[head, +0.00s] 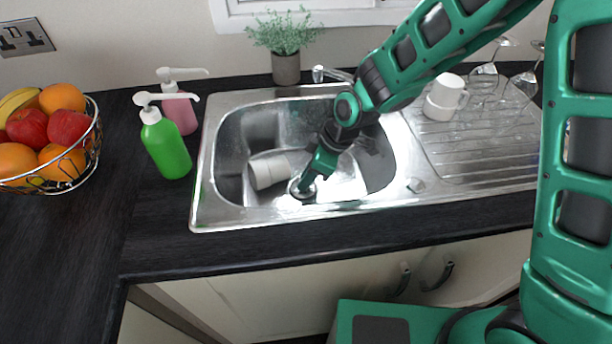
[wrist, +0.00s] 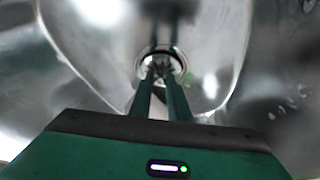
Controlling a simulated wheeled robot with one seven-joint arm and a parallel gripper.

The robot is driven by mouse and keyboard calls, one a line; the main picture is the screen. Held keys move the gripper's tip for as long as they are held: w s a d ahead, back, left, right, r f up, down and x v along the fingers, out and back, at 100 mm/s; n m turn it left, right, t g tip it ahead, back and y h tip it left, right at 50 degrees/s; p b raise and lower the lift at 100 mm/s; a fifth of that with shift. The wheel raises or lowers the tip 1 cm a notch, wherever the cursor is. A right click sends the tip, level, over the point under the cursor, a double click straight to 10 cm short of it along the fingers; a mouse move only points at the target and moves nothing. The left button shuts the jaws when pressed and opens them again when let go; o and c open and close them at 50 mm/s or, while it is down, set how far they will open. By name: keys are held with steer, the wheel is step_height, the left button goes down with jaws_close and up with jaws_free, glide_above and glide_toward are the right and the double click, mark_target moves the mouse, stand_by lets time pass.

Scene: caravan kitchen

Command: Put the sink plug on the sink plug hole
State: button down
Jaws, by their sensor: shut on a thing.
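My gripper (head: 308,182) reaches down into the steel sink basin (head: 232,150), near its front side. It is shut on the sink plug (head: 299,194), a small round silver-rimmed piece at the fingertips. In the wrist view my two fingers (wrist: 162,76) come close together at the middle of a round metal rim (wrist: 144,58) with a dark inside. The fingers hide part of it. I cannot tell plug from plug hole there, nor whether the plug touches the basin floor. The plug hole does not show separately in the head view.
A white mug (head: 268,170) lies on its side in the basin, just left of my gripper. A tap (head: 330,74) and potted plant (head: 286,66) stand behind. Soap bottles (head: 166,146) and a fruit basket (head: 92,150) are left.

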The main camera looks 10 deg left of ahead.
steer(key=c, duration=1.7)
jaws_free()
steer(key=shift+f, duration=0.1)
steer(key=shift+o, duration=0.2)
steer(key=v, duration=1.2)
